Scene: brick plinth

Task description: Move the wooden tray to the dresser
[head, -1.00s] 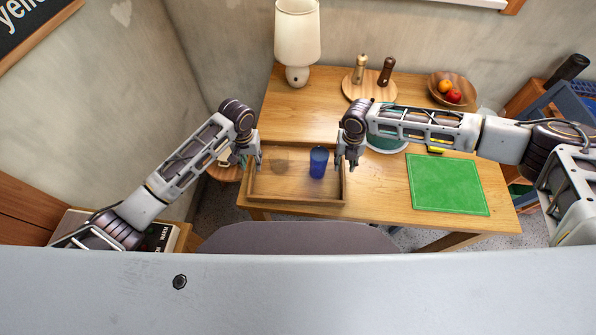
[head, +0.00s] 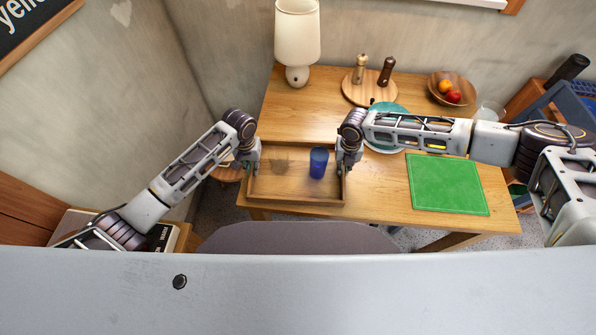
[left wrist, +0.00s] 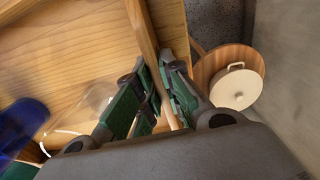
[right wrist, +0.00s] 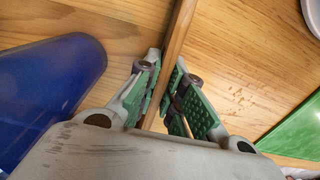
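The wooden tray (head: 293,198) lies on the near left of the wooden table. A blue cup (head: 318,163) stands in it, and a clear glass (head: 281,160) stands to the cup's left. My left gripper (head: 250,166) is at the tray's left wall. In the left wrist view, that wall (left wrist: 143,32) runs between its fingers, which are shut on it. My right gripper (head: 345,168) is at the right wall. In the right wrist view, this wall (right wrist: 178,32) is pinched between its fingers. I cannot tell which furniture is the dresser.
The table (head: 390,205) also holds a lamp (head: 297,45), a board with two mills (head: 371,88), a fruit bowl (head: 452,90), a teal plate (head: 388,139) and a green mat (head: 447,184). A chair back (head: 300,238) stands in front. A round stool (left wrist: 208,62) with a white lidded pot is at the left.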

